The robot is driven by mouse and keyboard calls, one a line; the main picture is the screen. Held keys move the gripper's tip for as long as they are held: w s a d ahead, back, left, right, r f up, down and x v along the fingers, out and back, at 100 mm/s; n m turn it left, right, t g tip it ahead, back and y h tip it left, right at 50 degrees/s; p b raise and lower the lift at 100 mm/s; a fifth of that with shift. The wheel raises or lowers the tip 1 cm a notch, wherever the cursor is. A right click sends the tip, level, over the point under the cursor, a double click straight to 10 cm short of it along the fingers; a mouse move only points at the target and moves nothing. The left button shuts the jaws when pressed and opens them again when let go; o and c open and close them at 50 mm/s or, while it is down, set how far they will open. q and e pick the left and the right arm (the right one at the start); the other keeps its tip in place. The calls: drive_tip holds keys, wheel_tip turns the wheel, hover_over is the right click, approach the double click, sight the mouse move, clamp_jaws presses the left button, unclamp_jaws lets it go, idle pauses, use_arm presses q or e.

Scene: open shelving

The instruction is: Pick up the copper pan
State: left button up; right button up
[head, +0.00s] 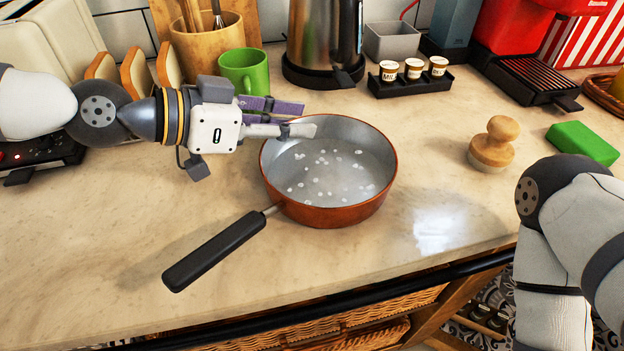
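The copper pan (378,205) stands upright on the pale stone counter, with its black handle (215,250) pointing to the lower left. Small white bits lie on its grey inside. My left gripper (308,119) comes in from the left at the pan's far-left rim. Its two fingers are apart. The nearer grey finger reaches over the rim, and the purple-padded one is behind it. I cannot tell whether either finger touches the pan. My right gripper is out of view; only part of my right arm shows at the right edge.
A green mug (245,72) stands just behind my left gripper. A wooden press (493,145) and a green sponge (582,143) lie right. The counter in front is clear.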

use_arm(q)
drive_tip(key=shift+w+d+f, duration=0.2)
drive_tip(key=shift+w+d, duration=0.15)
drive_tip(key=shift+d, duration=0.15)
clamp_jaws()
drive_tip(key=shift+r, duration=0.15)
